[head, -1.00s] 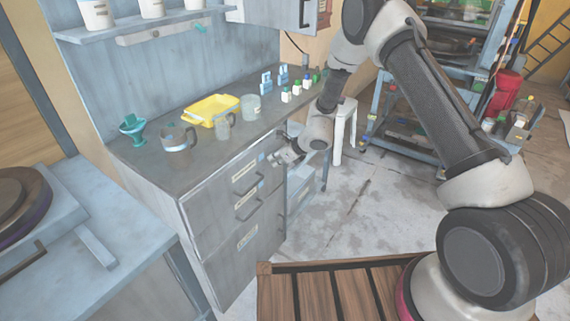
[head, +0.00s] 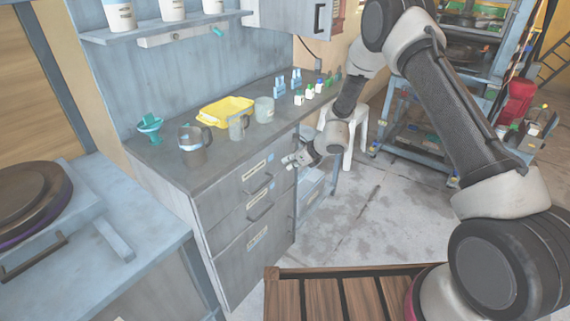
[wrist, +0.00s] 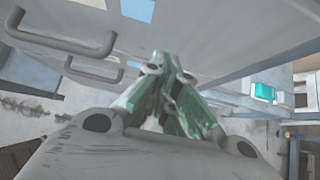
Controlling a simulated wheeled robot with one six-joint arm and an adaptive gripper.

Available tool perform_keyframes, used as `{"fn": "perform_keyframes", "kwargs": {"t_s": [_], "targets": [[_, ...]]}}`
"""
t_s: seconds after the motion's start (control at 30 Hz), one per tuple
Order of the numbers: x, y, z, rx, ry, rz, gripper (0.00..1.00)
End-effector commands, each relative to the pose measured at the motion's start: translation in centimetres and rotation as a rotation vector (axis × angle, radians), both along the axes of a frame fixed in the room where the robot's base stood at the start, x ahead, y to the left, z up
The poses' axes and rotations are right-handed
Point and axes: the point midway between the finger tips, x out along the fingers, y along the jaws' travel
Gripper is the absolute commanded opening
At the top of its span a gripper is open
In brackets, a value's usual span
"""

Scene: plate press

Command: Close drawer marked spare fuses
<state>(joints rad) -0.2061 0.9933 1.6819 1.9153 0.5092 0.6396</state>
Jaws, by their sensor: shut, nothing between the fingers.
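A grey drawer cabinet stands under the counter, with labelled drawers stacked in its front. Its top drawer (head: 228,185) has a bar handle and a pale label; the drawer (head: 230,215) below has the same. The lowest drawer (head: 232,258) also carries a label. The lettering is too small to read, so I cannot tell which is spare fuses, nor clearly how far any stands out. My gripper (head: 289,160) is shut and empty, at the right end of the top drawer's front. In the wrist view its fingertips (wrist: 172,62) are close to a grey front with bar handles; contact is unclear.
The counter (head: 165,170) holds a teal funnel (head: 150,124), a metal pot (head: 192,147), a yellow tray (head: 226,108), mugs and small bottles. A white stool (head: 358,140) stands behind my arm. A slatted wooden surface (head: 325,300) is in front. Floor between is clear.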

Motion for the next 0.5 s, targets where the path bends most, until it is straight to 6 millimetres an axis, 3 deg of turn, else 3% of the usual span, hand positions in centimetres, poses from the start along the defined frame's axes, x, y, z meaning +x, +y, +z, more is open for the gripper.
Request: {"fn": "perform_keyframes", "kwargs": {"t_s": [0.07, 0.5], "targets": [[0.1, -1.2, 0.0, -0.001, 0.002, -0.002, 0.0], [-3.4, -5.5, 5.5, -0.002, 0.002, -0.001, 0.0]]}}
